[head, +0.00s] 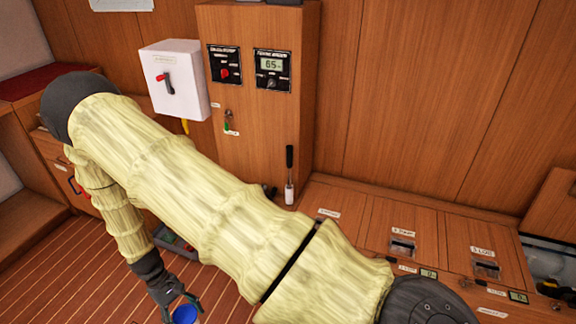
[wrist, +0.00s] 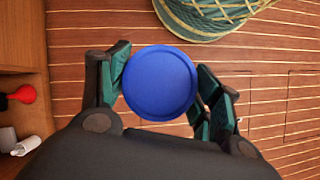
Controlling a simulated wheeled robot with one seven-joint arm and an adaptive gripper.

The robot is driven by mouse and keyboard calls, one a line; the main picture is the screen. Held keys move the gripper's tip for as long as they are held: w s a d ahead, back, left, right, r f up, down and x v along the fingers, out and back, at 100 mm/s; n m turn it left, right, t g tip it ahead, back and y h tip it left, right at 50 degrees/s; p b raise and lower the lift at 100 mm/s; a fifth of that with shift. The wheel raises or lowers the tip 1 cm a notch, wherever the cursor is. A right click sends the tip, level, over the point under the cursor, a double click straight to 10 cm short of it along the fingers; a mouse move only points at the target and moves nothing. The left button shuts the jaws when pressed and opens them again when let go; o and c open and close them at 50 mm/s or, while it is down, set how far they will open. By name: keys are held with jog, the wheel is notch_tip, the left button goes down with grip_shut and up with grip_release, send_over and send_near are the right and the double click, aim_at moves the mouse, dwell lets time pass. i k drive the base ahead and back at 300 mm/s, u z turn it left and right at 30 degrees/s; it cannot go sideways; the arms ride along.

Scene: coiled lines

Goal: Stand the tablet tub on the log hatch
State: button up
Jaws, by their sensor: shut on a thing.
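The tablet tub shows as a round blue lid or top (wrist: 160,84) between my fingers in the wrist view. It also shows at the bottom edge of the head view (head: 185,314), partly cut off. My gripper (head: 182,305) is shut on it, with one dark green finger on each side, above the striped wooden floor. The tub's lower part is hidden. The log hatch (head: 462,238) is a wooden panel with a "3 LOG" label and a recessed pull, in the bench top at right. It is far to the right of my gripper, and its top looks clear.
The "2 PUMP" hatch (head: 385,222) is left of the log hatch. An open locker (head: 545,262) is at far right. A black-handled tool (head: 289,175) stands by the cabinet. A netted bundle (wrist: 212,22) lies ahead of the tub; a red object (wrist: 22,95) sits on the shelf at left.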

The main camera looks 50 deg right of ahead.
aim_at(496, 242)
jog(key=u, duration=1.6)
jog(key=k, duration=2.2)
jog(key=z, duration=3)
